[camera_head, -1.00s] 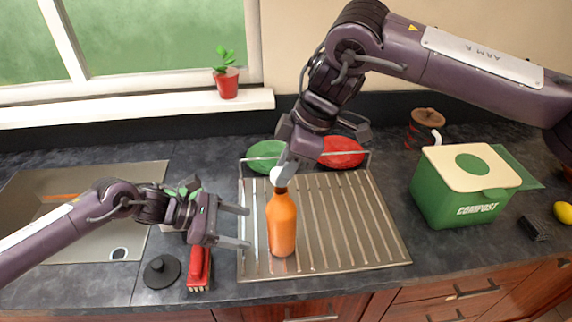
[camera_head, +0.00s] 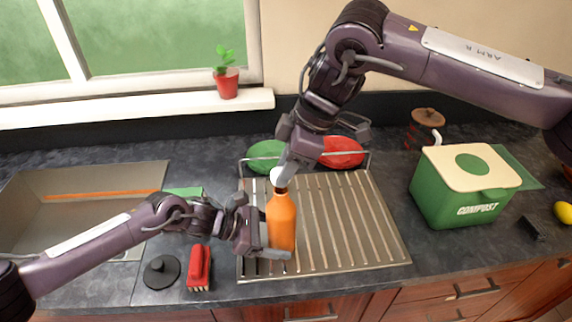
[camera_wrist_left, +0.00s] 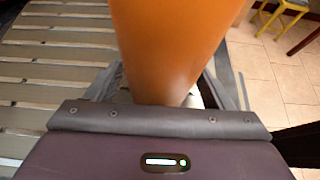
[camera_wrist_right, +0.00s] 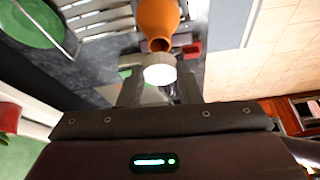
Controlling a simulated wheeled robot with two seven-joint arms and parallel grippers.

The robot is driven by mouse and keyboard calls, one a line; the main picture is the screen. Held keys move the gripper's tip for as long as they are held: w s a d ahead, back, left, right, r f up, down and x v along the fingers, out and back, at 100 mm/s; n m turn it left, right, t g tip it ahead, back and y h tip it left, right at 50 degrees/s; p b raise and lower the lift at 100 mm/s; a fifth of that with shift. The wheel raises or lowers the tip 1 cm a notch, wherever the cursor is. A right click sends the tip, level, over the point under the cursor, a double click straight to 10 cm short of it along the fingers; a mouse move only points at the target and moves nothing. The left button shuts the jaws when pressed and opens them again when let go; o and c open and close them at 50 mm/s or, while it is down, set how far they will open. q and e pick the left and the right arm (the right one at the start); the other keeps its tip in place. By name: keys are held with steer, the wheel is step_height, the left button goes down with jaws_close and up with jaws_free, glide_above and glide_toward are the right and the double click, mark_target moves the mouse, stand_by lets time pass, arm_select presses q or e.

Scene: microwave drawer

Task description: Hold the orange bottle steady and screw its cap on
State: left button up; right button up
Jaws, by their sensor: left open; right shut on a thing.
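The orange bottle (camera_head: 281,222) stands upright on the left part of the metal drying rack. My left gripper (camera_head: 276,240) is open, with its fingers on either side of the bottle's lower body. The bottle (camera_wrist_left: 168,45) fills the middle of the left wrist view between the fingers. My right gripper (camera_head: 281,174) is shut on the white cap (camera_head: 279,178) just over the bottle's neck. In the right wrist view the cap (camera_wrist_right: 160,70) is between the fingertips, and the bottle's dark open mouth (camera_wrist_right: 160,45) shows beside it, so the cap appears apart from the neck.
The ribbed drying rack (camera_head: 350,225) is clear to the right of the bottle. Green (camera_head: 264,152) and red (camera_head: 342,152) plates stand at its back. A red brush (camera_head: 198,266) and black stopper (camera_head: 161,271) lie left of it. A compost bin (camera_head: 462,190) stands right.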

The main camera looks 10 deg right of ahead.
arm_select(q)
steer(key=c, duration=0.6)
stand_by(0.9)
